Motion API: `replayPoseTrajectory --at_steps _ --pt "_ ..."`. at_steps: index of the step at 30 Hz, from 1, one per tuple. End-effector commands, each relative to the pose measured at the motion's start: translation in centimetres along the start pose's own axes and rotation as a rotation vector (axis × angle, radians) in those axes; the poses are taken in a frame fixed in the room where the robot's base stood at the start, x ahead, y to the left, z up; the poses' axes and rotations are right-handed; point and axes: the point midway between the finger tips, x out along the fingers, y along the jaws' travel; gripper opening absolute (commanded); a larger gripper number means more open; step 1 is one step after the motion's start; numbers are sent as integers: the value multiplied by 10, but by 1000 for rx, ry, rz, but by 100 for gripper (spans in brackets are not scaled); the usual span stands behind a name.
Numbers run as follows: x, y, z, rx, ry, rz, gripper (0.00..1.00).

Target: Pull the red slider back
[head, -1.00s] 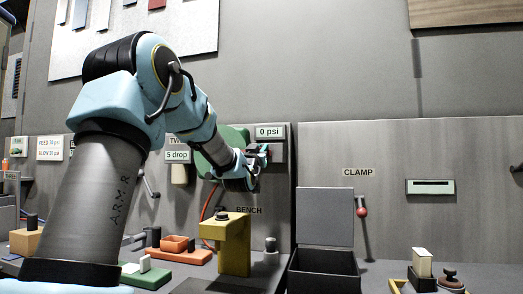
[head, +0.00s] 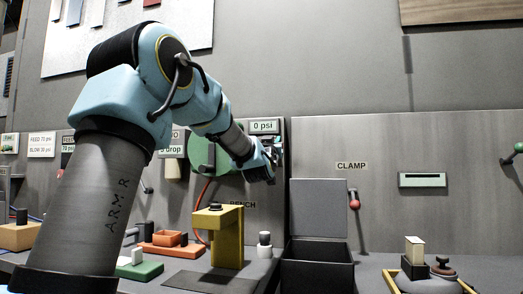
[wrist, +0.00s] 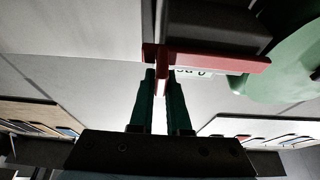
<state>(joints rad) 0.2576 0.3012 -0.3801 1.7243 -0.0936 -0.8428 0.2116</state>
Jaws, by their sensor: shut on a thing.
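The red slider (wrist: 225,63) shows as a red bar across the top of the wrist view, under a dark block. A thin red tab (wrist: 163,76) hangs from its left part. My gripper (wrist: 161,75) has its two dark green fingers close together on either side of this tab, shut on it. In the head view my gripper (head: 277,147) is at the panel, just below the 0 psi display (head: 263,126). The slider is mostly hidden there behind my wrist.
A green round part (head: 205,150) with a red hose is left of my wrist. Below are a yellow stand (head: 230,245) and an open dark box (head: 318,265). A red-knobbed lever (head: 354,204) hangs at the CLAMP panel. The space right of my gripper is free.

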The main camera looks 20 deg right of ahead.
Motion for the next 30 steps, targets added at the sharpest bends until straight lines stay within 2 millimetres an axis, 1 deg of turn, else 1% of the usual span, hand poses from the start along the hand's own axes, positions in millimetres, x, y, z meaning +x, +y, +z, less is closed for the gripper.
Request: replayPoseTrajectory --at_steps 1,3,11,12,19,26,30 --pt "-1 6 2 -1 0 3 0" --pt "-1 9 0 0 -1 3 0" --pt "0 11 0 -1 -2 5 0" --pt "0 11 0 -1 -2 6 18" --pt "0 10 0 -1 -2 4 44" --pt "0 8 0 -1 -2 2 45" --pt "-7 8 1 0 -1 2 45"
